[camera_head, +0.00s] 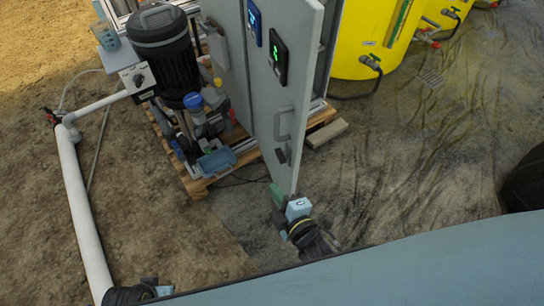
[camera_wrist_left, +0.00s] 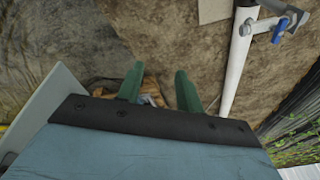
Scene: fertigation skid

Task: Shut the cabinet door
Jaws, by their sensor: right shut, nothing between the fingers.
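The grey cabinet door (camera_head: 272,95) stands open in the head view, swung out toward me. It carries a blue-lit display, a green-lit display (camera_head: 278,57) and a grey handle (camera_head: 285,123). My right gripper (camera_head: 276,193) is shut and empty at the door's lower front corner, its green fingers partly hidden. I cannot tell whether it touches the door. My left gripper (camera_wrist_left: 158,85) shows two green fingers spread apart with nothing between them. In the left wrist view a pale panel (camera_wrist_left: 48,105), likely the door, is left of them.
A pump with a dark motor (camera_head: 165,50) stands on a wooden pallet (camera_head: 197,187) left of the door. A white pipe (camera_head: 82,210) runs along the left. Yellow tanks (camera_head: 368,40) stand at the back right. Open floor (camera_head: 420,150) lies right of the door.

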